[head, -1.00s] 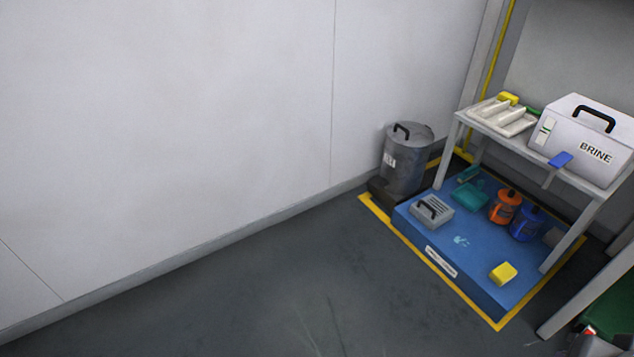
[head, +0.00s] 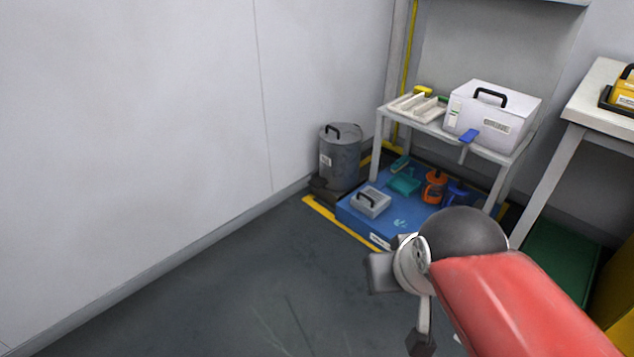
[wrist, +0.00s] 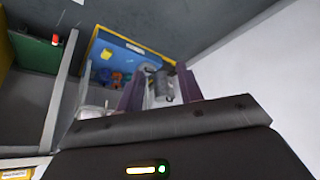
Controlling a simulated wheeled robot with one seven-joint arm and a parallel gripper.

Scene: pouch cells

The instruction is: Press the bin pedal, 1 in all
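The grey bin (head: 340,158) with a black lid handle stands upright in the corner by the wall, left of the blue platform. Its dark pedal (head: 318,184) sticks out low at the front left of the bin. My gripper (wrist: 160,72) is open and empty, its two fingers spread apart in the wrist view. Part of the bin (wrist: 163,88) shows between the fingers there, well beyond them. In the head view my red arm reaches in from the lower right, with the gripper nearer the camera and apart from the bin.
A blue platform (head: 353,213) with yellow floor edging holds a grey handled box (head: 371,202), a teal dustpan (head: 404,184) and orange and blue containers. A grey table (head: 440,130) above it bears a white box (head: 492,112). The dark floor (head: 230,290) left of the arm is clear.

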